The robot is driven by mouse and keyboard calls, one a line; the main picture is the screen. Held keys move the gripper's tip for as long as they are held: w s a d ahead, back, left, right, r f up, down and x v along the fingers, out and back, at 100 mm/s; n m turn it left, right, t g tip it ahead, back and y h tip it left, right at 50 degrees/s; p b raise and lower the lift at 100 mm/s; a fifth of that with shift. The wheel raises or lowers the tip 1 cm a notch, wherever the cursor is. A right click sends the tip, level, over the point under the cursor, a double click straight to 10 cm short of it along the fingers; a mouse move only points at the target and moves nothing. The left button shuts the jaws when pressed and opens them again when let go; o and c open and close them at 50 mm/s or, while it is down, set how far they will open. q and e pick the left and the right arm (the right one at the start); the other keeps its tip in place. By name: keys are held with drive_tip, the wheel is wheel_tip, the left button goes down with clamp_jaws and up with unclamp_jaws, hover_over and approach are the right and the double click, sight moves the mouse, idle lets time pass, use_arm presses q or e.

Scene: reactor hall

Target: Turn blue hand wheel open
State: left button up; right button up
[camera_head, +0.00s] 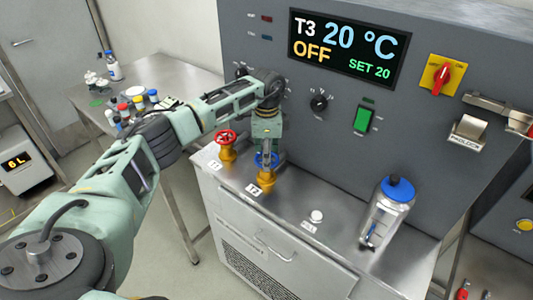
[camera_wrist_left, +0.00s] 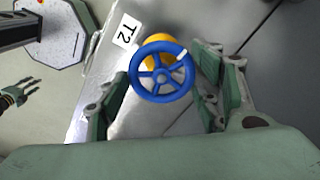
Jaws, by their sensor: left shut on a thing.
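The blue hand wheel (camera_wrist_left: 161,72) sits on a yellow valve body (camera_wrist_left: 157,45) beside the T2 label (camera_wrist_left: 126,31). In the head view the blue wheel (camera_head: 267,159) is partly hidden by my left gripper (camera_head: 266,160), which points down over it. In the left wrist view my left gripper (camera_wrist_left: 163,88) has one finger on each side of the wheel and is shut on its rim. A white mark shows on the rim, at the upper right. My right gripper (camera_wrist_left: 34,87) shows small at the left edge of the left wrist view, apart from the bench, with its fingers spread and empty.
A red hand wheel (camera_head: 226,137) stands just left of the blue one. A blue-capped bottle (camera_head: 388,212) stands on the bench (camera_head: 300,218) to the right. The control panel (camera_head: 335,110) rises behind. A side table (camera_head: 180,75) holds small containers.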

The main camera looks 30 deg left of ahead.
use_arm(q)
drive_tip(key=shift+n, duration=0.3)
drive_tip(key=o, duration=1.1)
drive_tip(key=shift+r, duration=0.1)
wheel_tip(320, 180, up, 12)
idle(0.6)
